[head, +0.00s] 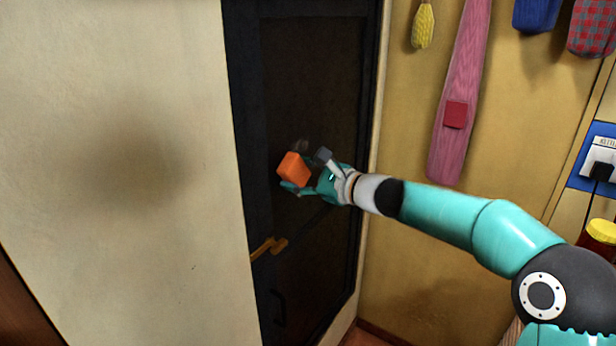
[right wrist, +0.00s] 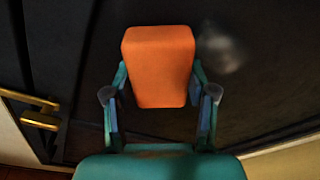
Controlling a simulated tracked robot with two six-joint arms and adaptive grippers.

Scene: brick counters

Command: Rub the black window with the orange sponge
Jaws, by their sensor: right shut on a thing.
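The orange sponge (head: 293,170) is a block held in my right gripper (head: 306,172), in front of the black window (head: 315,90). In the right wrist view the sponge (right wrist: 159,66) sits between the two fingers of the right gripper (right wrist: 158,100), which are shut on its sides. The black window (right wrist: 265,85) fills most of the background there. A pale smudge (right wrist: 220,50) shows on the dark surface just right of the sponge. I cannot tell whether the sponge touches the window. My left gripper is not in view.
A brass handle (head: 268,248) sticks out low on the dark door, left of my right gripper. A cream wall (head: 110,120) stands to the left. On the ochre wall at right hang a pink ironing board (head: 458,100) and a yellow corn-like item (head: 423,25).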

